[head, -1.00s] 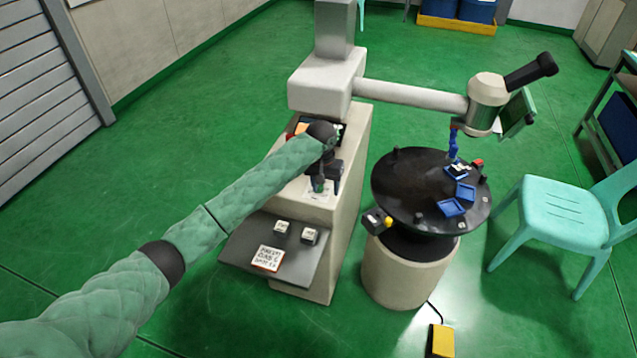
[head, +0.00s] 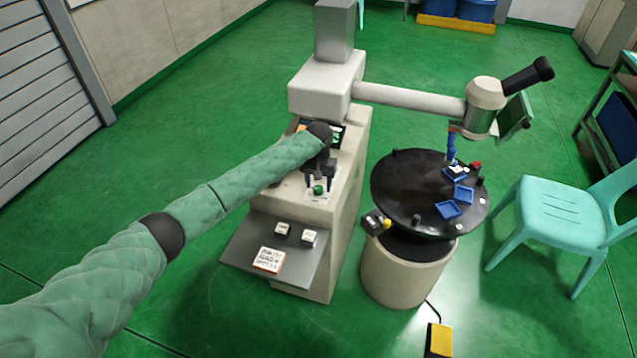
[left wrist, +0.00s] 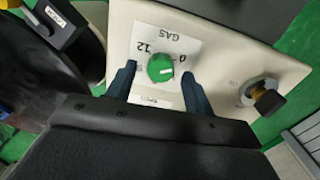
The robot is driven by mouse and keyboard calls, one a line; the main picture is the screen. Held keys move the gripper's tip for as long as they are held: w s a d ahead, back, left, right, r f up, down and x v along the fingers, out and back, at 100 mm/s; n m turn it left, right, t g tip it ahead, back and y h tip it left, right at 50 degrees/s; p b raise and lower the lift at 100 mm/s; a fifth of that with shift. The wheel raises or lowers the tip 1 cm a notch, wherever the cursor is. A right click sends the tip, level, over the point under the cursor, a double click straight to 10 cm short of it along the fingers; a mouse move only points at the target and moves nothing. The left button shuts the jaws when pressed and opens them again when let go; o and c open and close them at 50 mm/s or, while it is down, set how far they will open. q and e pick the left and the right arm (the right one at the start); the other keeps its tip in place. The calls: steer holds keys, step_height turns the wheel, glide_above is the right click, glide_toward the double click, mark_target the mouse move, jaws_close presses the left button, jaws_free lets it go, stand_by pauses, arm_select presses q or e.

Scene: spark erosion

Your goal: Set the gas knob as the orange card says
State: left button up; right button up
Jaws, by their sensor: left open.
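The green gas knob (left wrist: 160,68) sits on a white label marked GAS on the machine's sloped front panel. It has a pale pointer line, and "12" and "0" can be read on its scale. In the head view the knob (head: 319,189) shows just below my left gripper (head: 318,180). In the left wrist view my left gripper (left wrist: 160,80) is open, with one finger on each side of the knob and a gap to both. The orange-edged card (head: 268,259) lies on the grey shelf; its writing is too small to read surely. My right gripper is not seen.
Two small pale blocks (head: 282,229) (head: 309,238) stand on the grey shelf (head: 240,245). The round black table (head: 410,190) with blue trays (head: 448,209) stands to the right.

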arm_select(q)
steer(key=shift+f, duration=0.55)
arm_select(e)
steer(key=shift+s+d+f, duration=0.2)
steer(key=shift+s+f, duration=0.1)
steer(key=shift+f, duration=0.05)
arm_select(q)
steer(key=c, duration=1)
steer(key=shift+o, duration=0.2)
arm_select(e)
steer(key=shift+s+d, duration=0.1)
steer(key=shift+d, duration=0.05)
